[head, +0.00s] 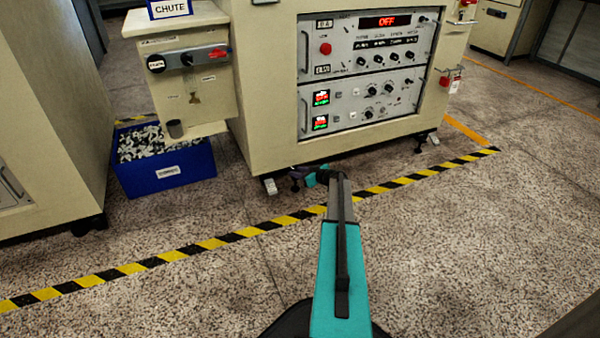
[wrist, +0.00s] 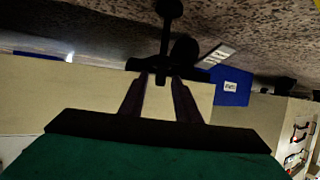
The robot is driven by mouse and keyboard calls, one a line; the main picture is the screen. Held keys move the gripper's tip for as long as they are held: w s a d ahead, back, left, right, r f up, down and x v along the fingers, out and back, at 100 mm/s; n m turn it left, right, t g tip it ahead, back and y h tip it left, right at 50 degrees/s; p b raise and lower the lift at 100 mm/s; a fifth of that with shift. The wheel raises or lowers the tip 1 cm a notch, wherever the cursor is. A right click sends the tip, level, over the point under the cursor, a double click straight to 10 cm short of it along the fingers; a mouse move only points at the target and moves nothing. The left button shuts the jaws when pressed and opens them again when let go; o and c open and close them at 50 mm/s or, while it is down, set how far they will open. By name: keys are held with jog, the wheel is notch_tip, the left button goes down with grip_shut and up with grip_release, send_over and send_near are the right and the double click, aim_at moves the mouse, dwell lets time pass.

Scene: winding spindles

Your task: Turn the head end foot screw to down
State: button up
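The head end foot screw shows in the wrist view as a dark crossbar (wrist: 165,66) on a stem with a round foot pad (wrist: 169,8); that view is upside down, with the floor at the top. My gripper (wrist: 160,80) has its two dark fingers apart, with their tips at the crossbar, on either side of its middle. I cannot tell whether they touch it. In the head view my gripper (head: 314,178) reaches low to the machine's (head: 265,110) front bottom edge, near the left front foot. My arm hides much of that foot.
A blue bin (head: 165,172) of small metal parts stands on the floor at the left; it also shows in the wrist view (wrist: 232,88). A white wedge (head: 270,187) lies by the foot. Yellow-black tape (head: 215,243) crosses open floor. The machine display (head: 390,21) reads OFF.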

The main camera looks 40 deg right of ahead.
grip_shut()
jog(key=shift+d, duration=0.45)
jog(key=shift+a, duration=0.35)
